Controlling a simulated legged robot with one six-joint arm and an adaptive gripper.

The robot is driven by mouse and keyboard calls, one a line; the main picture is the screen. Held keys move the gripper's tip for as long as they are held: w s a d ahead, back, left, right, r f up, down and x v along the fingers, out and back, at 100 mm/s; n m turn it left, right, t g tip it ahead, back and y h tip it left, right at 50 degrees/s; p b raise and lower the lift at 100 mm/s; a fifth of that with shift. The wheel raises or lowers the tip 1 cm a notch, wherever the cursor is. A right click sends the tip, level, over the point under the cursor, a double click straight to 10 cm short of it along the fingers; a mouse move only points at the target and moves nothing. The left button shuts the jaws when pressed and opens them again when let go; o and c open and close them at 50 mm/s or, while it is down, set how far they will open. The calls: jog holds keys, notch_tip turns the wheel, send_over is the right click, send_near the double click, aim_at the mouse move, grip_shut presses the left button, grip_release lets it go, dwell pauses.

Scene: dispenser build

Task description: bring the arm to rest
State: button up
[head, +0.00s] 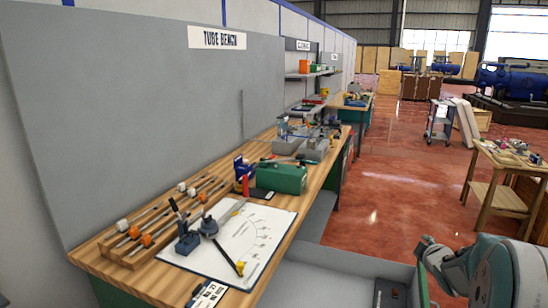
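Part of my own arm (505,272) shows at the lower right corner, with rounded grey-teal links cut off by the picture's edge. It is to the right of the wooden bench (305,222) and apart from it. I can make out no gripper fingers in the head view, so I cannot see whether anything is held.
The bench along the grey wall (130,110) carries a white sheet (245,235), a green case (282,178) and a rack of rods (150,235). A wooden table (510,170) and a cart (440,120) stand to the right. The red floor (395,190) between is clear.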

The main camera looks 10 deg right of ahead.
jog(key=s+a+r+m+g, duration=0.25)
jog(key=s+a, duration=0.25)
jog(key=a, duration=0.4)
jog(key=s+a+r+m+g, duration=0.1)
jog(key=s+a+r+m, duration=0.35)
jog(key=a, duration=0.35)
jog(key=s+a+f+m+g+y, duration=0.2)
jog(key=s+a+g+y, duration=0.1)
jog(key=s+a, duration=1.2)
jog(key=s+y, duration=0.1)
jog(key=s, duration=0.2)
jog(key=shift+a+f+m+g, duration=0.2)
jog(key=shift+f+m+g, duration=0.1)
jog(key=shift+f+g, duration=0.05)
